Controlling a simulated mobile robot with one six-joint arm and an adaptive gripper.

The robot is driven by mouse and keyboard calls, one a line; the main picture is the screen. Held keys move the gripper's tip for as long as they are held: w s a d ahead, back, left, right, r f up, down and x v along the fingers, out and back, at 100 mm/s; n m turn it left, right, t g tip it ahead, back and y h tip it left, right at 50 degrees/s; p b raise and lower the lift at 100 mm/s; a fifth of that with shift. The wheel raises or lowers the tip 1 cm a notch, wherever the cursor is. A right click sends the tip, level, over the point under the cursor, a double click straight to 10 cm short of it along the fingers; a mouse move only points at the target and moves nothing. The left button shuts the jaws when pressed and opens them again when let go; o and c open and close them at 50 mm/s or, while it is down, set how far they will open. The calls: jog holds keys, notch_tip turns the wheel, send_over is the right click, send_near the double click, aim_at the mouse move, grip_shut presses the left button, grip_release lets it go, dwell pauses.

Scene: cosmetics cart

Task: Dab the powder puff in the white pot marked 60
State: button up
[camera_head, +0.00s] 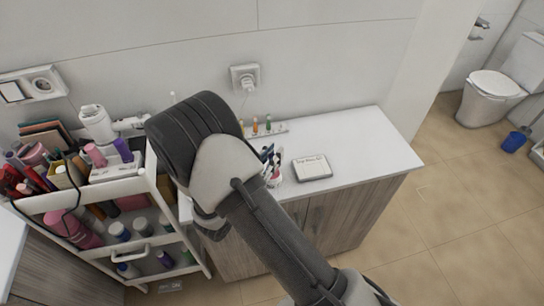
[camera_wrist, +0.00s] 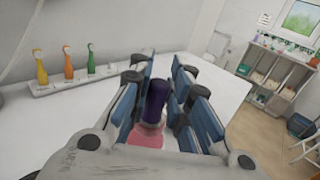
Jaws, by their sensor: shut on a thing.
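In the wrist view my gripper (camera_wrist: 160,88) is shut, its blue-padded fingers on both sides of a dark purple handle (camera_wrist: 156,98). Below the handle is a pink, rounded part (camera_wrist: 146,136), which looks like the powder puff. Its lower end is cut off by the gripper body. My gripper is over or near the white counter, but its height cannot be told. I cannot make out a white pot marked 60 in either view.
A cosmetics cart (camera_head: 96,193) full of bottles and tubes stands at the left. The counter's right end is clear.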

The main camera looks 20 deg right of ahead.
jog(key=shift+r+p, duration=1.55)
jog(key=shift+r, duration=0.85)
jog(key=shift+f, duration=0.1)
